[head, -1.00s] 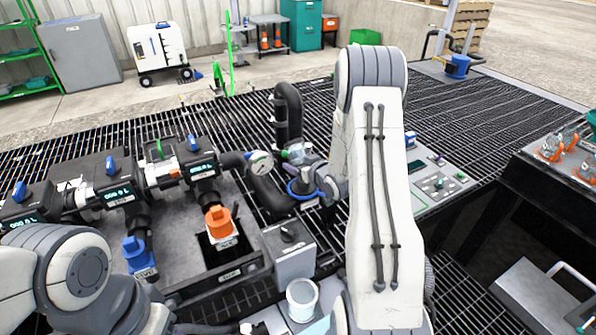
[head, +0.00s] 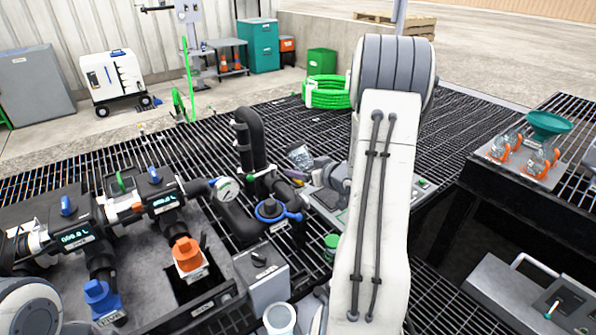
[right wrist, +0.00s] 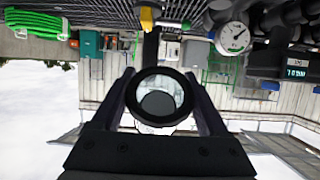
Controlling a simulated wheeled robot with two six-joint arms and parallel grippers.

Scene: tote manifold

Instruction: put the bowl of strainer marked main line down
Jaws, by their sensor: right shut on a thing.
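My right gripper (head: 312,166) is shut on a clear bowl (head: 299,156), held in the air above the dark grating, beyond the black pipework. In the right wrist view the bowl (right wrist: 160,98) sits between the two fingers, its round dark rim facing the camera. A black pipe fitting with a blue ring (head: 270,210) stands left of and nearer than the bowl, beside a dial gauge (head: 226,188). I cannot read a main line mark. My left gripper is out of view.
A grey panel (head: 325,198) lies below the right gripper, partly hidden by my arm. A white cup (head: 280,319) stands at the front. At right, a bench holds orange-ringed clear pieces (head: 541,160) and a green funnel (head: 549,124). Open grating (head: 470,120) lies behind.

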